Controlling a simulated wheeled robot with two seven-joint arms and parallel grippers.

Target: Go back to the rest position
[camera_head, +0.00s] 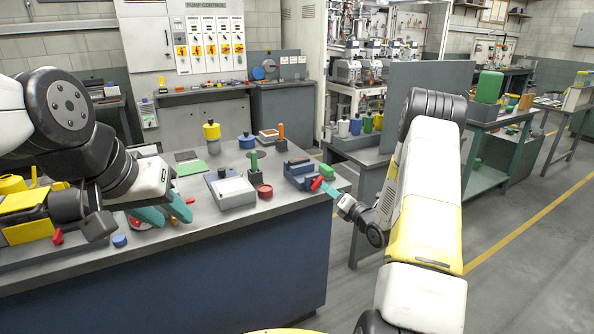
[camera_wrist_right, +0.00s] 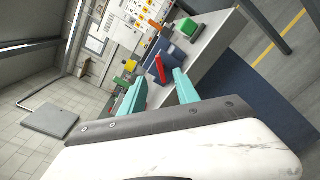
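My left gripper (camera_head: 168,210) is over the front left part of the grey workbench (camera_head: 250,221). Its two teal fingers are spread, with nothing visible held between them. My right gripper (camera_head: 328,188) is at the bench's right end, beside a blue block-shaped fixture (camera_head: 298,176) with a red handle (camera_head: 316,183). In the right wrist view my right gripper (camera_wrist_right: 159,80) has its teal fingers apart. The red handle (camera_wrist_right: 160,68) shows in the gap beyond them; I cannot tell whether it is touched.
On the bench stand a white-topped box (camera_head: 232,191), a red round part (camera_head: 265,190), a yellow canister (camera_head: 211,131) and a blue cap (camera_head: 120,240) at the front left. A grey panel (camera_head: 425,75) stands behind my right arm. Open floor (camera_head: 520,270) lies at the right.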

